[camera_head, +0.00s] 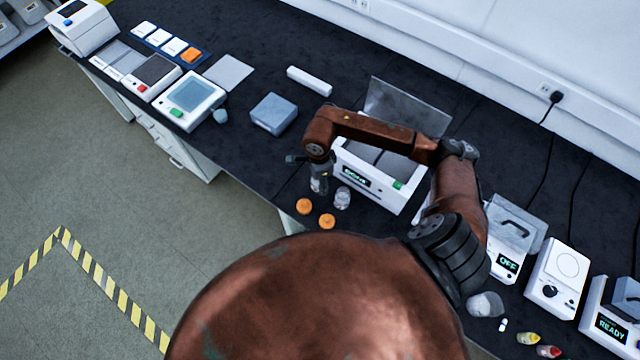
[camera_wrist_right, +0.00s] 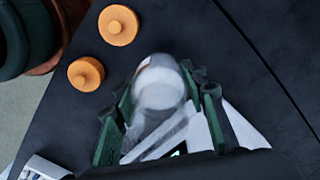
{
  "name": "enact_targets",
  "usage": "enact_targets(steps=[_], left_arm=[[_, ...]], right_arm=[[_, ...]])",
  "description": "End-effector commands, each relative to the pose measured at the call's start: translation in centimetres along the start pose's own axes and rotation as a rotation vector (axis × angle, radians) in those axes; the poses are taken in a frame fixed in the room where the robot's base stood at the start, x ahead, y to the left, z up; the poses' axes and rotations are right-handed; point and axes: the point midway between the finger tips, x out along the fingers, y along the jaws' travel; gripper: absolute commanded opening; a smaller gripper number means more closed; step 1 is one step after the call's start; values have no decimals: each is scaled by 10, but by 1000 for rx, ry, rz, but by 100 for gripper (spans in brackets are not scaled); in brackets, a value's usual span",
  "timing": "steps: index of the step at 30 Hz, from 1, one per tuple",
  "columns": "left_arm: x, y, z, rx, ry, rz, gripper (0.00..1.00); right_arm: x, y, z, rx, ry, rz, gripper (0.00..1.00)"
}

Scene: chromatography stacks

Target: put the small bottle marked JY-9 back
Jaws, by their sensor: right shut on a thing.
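My right gripper (camera_head: 319,184) points down near the front edge of the bench. In the right wrist view its two green-padded fingers (camera_wrist_right: 158,115) are shut on a small clear bottle (camera_wrist_right: 158,88) with a pale top. Any marking on the bottle cannot be read, so I cannot tell whether it says JY-9. In the head view a clear glass bottle (camera_head: 342,198) stands just right of the gripper. Two orange caps (camera_head: 304,206) (camera_head: 327,221) lie in front of it. My left gripper is not in view.
A white instrument (camera_head: 378,190) with a raised lid and a lit display stands right behind the gripper. A grey-blue box (camera_head: 274,113) sits to the left. More devices, including a white one marked OFF (camera_head: 508,264), line the right. Bare dark bench lies between box and gripper.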

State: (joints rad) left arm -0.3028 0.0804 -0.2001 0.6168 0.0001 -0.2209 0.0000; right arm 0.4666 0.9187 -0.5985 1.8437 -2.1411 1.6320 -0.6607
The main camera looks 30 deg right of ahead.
Motion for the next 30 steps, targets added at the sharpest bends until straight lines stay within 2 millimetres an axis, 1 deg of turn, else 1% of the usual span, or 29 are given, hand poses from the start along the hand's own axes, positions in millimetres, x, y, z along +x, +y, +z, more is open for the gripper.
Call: enact_targets(steps=[3,8,12,15,22,26,27,30], left_arm=[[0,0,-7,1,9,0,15],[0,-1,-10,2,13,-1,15],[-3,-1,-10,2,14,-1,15],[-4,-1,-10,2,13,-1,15],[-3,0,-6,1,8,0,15],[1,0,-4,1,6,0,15],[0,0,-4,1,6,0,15],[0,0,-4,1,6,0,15]], right_arm=[[7,-5,-3,0,-1,1,5],[16,-11,-7,1,0,2,5],[37,-11,-7,1,-3,4,5],[47,-12,-7,0,-1,2,5],[48,-12,-7,-2,0,0,5],[52,-12,-8,-2,0,0,5],[51,-12,-8,-2,0,0,41],[51,-12,-8,-2,0,0,48]])
